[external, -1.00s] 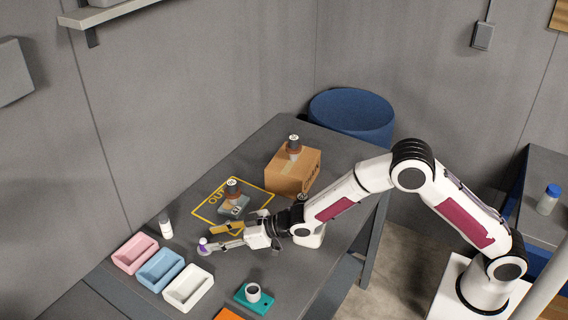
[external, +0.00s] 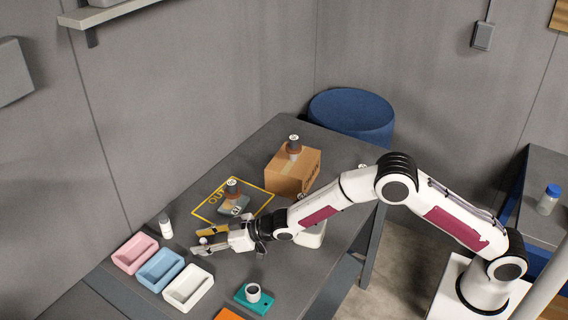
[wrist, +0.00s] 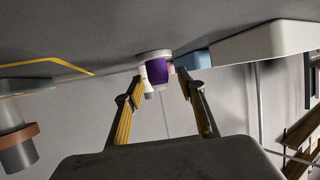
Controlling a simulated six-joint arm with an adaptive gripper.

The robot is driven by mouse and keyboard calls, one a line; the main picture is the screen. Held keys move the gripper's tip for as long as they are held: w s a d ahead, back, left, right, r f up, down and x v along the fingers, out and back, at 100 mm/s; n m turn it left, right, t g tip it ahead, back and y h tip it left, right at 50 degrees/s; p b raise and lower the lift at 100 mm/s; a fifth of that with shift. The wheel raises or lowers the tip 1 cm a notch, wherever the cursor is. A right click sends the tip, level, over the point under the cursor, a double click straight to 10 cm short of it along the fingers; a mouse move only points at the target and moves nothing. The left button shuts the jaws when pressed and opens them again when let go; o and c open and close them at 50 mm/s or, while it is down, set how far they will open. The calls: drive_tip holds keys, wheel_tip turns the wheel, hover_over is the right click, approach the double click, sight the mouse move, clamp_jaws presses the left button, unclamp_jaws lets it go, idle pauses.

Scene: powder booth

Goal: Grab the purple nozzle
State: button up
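The purple nozzle (wrist: 157,71) stands on the table, with a pale round end, in the middle of the wrist view. In the external view only its whitish top (external: 203,240) shows between the fingers; the rest is hidden. My gripper (external: 200,241) is low over the table with its yellow-padded fingers open. In the wrist view the fingertips (wrist: 160,77) lie to either side of the nozzle, with a gap visible at the sides. I cannot tell how far the nozzle sits between them.
Pink (external: 135,253), blue (external: 160,270) and white (external: 188,287) trays stand just ahead of my gripper. A white bottle (external: 165,226) is near the wall. A yellow OUT outline (external: 263,188) and a cardboard box (external: 293,172) lie behind. A cup (external: 253,292) stands on a teal block.

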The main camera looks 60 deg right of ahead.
sight(204, 239)
idle(0.3)
clamp_jaws()
drive_tip(key=shift+r, duration=5.05)
